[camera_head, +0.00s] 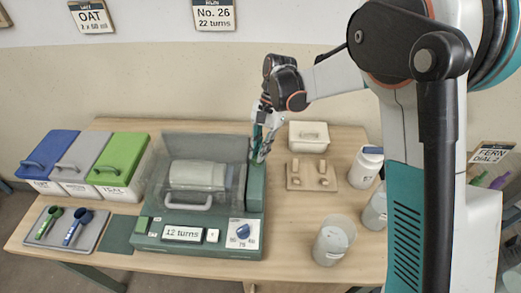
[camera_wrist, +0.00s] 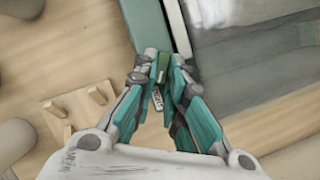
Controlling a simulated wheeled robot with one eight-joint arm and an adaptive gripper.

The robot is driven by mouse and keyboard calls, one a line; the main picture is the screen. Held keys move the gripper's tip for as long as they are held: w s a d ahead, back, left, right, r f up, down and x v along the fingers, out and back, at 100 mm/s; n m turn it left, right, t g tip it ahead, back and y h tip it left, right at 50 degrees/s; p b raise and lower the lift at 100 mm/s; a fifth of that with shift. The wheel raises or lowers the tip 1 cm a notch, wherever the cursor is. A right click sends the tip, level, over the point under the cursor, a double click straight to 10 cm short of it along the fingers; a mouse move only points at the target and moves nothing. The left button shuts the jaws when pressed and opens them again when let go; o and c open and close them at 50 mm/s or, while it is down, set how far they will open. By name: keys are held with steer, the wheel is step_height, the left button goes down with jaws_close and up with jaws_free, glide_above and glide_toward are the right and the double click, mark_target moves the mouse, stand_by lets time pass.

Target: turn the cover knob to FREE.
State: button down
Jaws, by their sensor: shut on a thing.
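The green machine (camera_head: 200,244) stands on the table under a clear grey cover (camera_head: 225,150), which is down over a pale drum (camera_head: 198,175). My gripper (camera_head: 262,152) is at the machine's right side, near the top of its green side housing (camera_head: 257,188). In the wrist view my gripper (camera_wrist: 162,75) is shut on a small green cover knob (camera_wrist: 162,66) beside the housing (camera_wrist: 150,25).
The machine's front has a "12 turns" display (camera_head: 183,233) and a blue dial (camera_head: 243,231). Lidded bins (camera_head: 75,189) stand left.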

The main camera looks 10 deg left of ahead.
steer(key=shift+a+n+h, duration=0.2)
steer(key=shift+n+h, duration=0.3)
steer(key=shift+n, duration=0.9)
steer(key=c, duration=1.9)
jaws_free()
